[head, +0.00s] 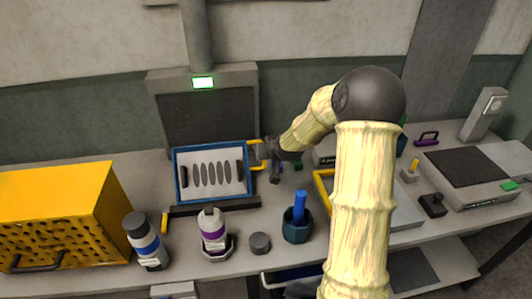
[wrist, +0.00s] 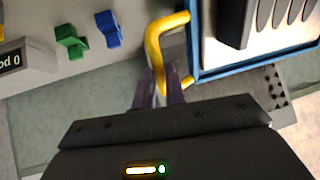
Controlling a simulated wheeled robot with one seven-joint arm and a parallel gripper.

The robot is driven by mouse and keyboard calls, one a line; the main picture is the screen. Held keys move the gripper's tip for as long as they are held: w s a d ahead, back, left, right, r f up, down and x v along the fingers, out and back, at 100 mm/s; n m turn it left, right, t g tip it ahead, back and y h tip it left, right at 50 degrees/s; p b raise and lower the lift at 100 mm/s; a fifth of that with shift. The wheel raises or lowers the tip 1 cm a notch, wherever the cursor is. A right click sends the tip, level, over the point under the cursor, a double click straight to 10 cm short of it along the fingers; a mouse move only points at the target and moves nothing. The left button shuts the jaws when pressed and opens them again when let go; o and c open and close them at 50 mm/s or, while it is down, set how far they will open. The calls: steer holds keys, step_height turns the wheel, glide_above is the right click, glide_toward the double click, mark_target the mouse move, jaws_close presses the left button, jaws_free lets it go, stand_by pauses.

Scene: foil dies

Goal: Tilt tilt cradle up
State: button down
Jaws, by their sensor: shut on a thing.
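The tilt cradle (head: 176,180) is a blue-framed pale panel with a row of dark oval slots and black bars at both sides. It stands tilted behind a dark base bar (head: 215,207), in front of a grey upright housing. Its yellow handle (head: 262,165) sticks out on the right side. My gripper (head: 262,150) reaches it from the right and is shut on the handle. In the wrist view the fingers (wrist: 166,88) close around the lower end of the yellow handle (wrist: 156,42), beside the blue frame (wrist: 195,45). The fingertips are partly blurred.
The grey housing (head: 165,80) has a lit green sign. A yellow perforated box (head: 70,215) stands left. Bottles (head: 147,243), (head: 213,230), a dark puck (head: 260,243) and a dark teal cup (head: 297,225) stand in front. My arm covers part of a yellow-edged tray (head: 400,210) at right.

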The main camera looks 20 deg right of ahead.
steer(key=c, duration=1.5)
jaws_free()
steer(key=shift+s+r, duration=0.1)
steer(key=shift+r, duration=0.05)
steer(key=shift+o, duration=0.2)
steer(key=p+v, duration=0.5)
steer(key=v, duration=1.2)
steer(key=shift+s, duration=0.1)
